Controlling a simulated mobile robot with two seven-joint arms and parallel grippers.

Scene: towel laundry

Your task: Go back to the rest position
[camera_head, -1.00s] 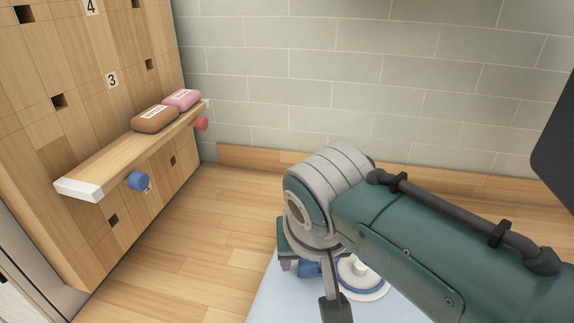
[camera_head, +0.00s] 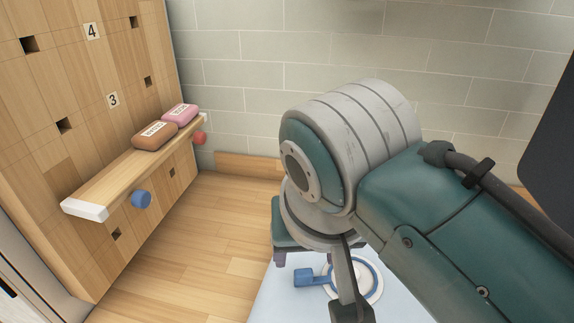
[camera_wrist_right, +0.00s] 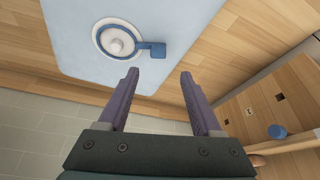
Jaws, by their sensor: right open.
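My right gripper (camera_head: 296,258) hangs below the big grey and teal joint of my right arm in the head view, mostly hidden by it. In the right wrist view its two purple fingers (camera_wrist_right: 159,74) stand apart with nothing between them. They are near a pale blue flat surface (camera_wrist_right: 74,47) that carries a round white disc (camera_wrist_right: 117,42) with a blue ring and a blue tab (camera_wrist_right: 152,49). In the head view this pale blue surface (camera_head: 268,300) shows below the arm. My left gripper is not in view.
A wooden pegboard wall (camera_head: 60,90) on the left has a shelf (camera_head: 115,182) with a brown pack (camera_head: 155,136) and a pink pack (camera_head: 180,114). Blue (camera_head: 141,199) and red (camera_head: 199,138) knobs sit below it. Wooden floor (camera_head: 200,235) between wall and arm is clear.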

